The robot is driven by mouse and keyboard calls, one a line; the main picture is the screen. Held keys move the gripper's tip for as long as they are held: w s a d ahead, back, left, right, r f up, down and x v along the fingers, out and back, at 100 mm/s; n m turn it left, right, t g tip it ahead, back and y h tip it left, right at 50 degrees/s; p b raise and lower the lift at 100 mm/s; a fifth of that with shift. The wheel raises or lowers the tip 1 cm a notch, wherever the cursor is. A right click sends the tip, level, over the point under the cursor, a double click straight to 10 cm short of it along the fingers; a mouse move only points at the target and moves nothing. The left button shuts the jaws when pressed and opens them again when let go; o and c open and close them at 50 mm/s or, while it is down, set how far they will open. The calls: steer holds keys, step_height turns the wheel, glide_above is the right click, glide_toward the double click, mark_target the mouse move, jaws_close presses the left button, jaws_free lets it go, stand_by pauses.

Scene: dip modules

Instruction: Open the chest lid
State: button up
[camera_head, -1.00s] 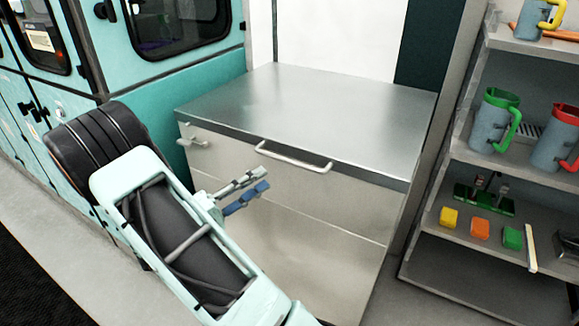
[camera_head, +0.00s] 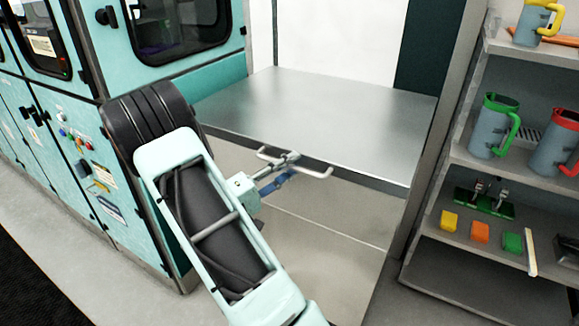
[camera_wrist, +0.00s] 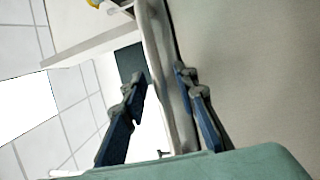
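The chest (camera_head: 345,215) is a pale metal box with a flat grey steel lid (camera_head: 330,105), which lies level and closed. A light bar handle (camera_head: 321,175) juts from the lid's front edge. My gripper (camera_head: 293,164) is at the middle of this handle, with its fingers parted. In the wrist view, my gripper (camera_wrist: 160,80) has one finger on each side of a metal strip along the lid's front. The fingers look apart from it, though contact is hard to judge. My arm hides the chest's left front.
A teal cabinet (camera_head: 85,150) stands close on the left, beside my arm. A shelf unit (camera_head: 465,155) on the right holds mugs, coloured blocks and a green board. A white wall panel is behind the chest.

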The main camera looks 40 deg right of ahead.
jaws_close()
steer(key=shift+r, duration=0.1)
